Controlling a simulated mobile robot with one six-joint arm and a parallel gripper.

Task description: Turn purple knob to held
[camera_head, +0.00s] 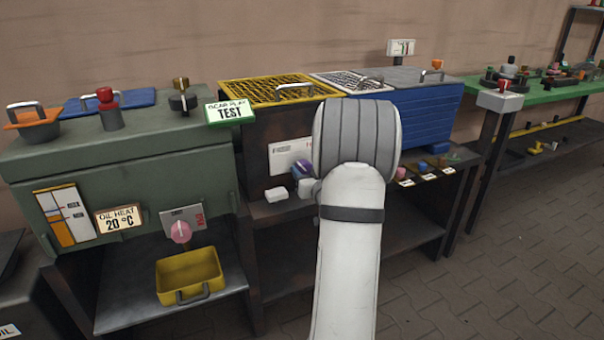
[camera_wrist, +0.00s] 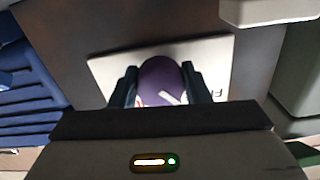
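The purple knob (camera_head: 302,167) sits on a white plate (camera_head: 288,154) on the front of the dark unit under the yellow grating. In the wrist view the knob (camera_wrist: 160,80) stands between the two dark fingers of my gripper (camera_wrist: 160,88). The fingers lie against its two sides with no clear gap. Part of a letter shows on the plate beside the right finger; other lettering is hidden. In the head view my arm hides most of the gripper.
A green cabinet (camera_head: 110,165) stands at left with a pink knob (camera_head: 181,231) and a yellow tray (camera_head: 190,275) below. A blue ribbed box (camera_head: 430,115) is behind my arm. Small coloured parts (camera_head: 423,168) lie on the ledge at right. Paved floor is clear at the lower right.

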